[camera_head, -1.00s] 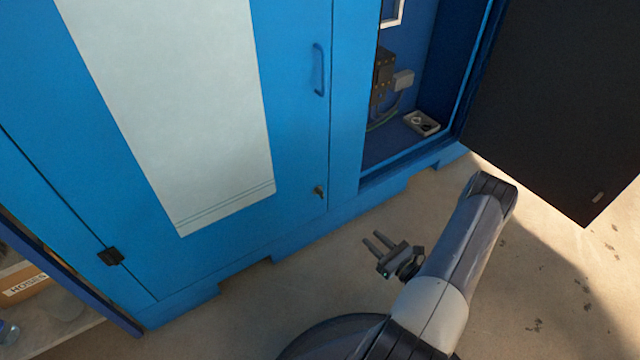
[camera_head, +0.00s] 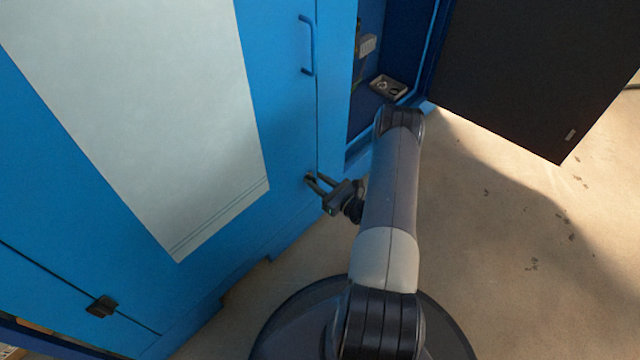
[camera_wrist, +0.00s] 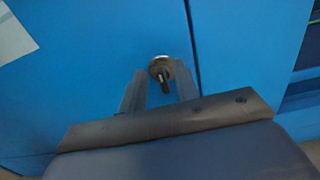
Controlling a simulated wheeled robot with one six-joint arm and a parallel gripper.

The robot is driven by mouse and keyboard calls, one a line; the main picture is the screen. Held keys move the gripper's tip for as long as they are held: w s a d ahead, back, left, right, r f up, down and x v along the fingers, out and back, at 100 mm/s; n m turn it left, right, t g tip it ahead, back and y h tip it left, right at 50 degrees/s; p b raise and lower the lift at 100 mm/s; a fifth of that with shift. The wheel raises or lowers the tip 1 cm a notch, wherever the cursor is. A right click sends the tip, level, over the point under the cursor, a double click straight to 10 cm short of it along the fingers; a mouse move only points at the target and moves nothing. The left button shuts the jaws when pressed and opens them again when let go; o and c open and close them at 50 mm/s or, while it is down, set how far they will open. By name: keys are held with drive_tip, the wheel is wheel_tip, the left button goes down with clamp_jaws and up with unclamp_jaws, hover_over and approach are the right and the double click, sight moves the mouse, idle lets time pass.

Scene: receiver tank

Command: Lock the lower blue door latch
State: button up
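The lower latch (camera_wrist: 161,73) is a small round metal piece with a dark handle, on the blue door (camera_wrist: 90,80) near its right edge. In the wrist view its handle points down and slightly right, between my gripper's two fingers. In the head view the latch (camera_head: 309,178) is partly hidden by the fingertips. My gripper (camera_head: 317,182) is open, with its fingertips close to the door at the latch. In the wrist view my gripper (camera_wrist: 160,90) has a finger on each side of the handle. I cannot tell whether either finger touches it.
A blue pull handle (camera_head: 307,45) is above the latch. To the right, an open compartment holds a small tray (camera_head: 388,87). A dark door (camera_head: 540,70) stands open at the right. A black hinge (camera_head: 101,306) is at the lower left. The floor at right is clear.

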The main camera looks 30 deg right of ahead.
drive_tip(key=shift+c, duration=0.2)
clamp_jaws()
drive_tip(key=shift+m, duration=0.4)
drive_tip(key=m, duration=0.2)
drive_tip(key=m+b, duration=0.1)
drive_tip(key=m, duration=0.1)
drive_tip(key=m+b, duration=0.1)
drive_tip(key=m, duration=0.1)
drive_tip(key=shift+w+d+f+m, duration=0.15)
drive_tip(key=shift+d+m, duration=0.15)
drive_tip(key=shift+d, duration=0.05)
drive_tip(key=m, duration=0.2)
drive_tip(key=m+b, duration=0.1)
drive_tip(key=m, duration=0.2)
drive_tip(key=shift+d+f, duration=0.15)
drive_tip(key=shift+f, duration=0.05)
drive_tip(key=m, duration=0.5)
drive_tip(key=shift+w+d+f, duration=0.1)
drive_tip(key=shift+f, duration=0.15)
drive_tip(key=shift+m, duration=0.4)
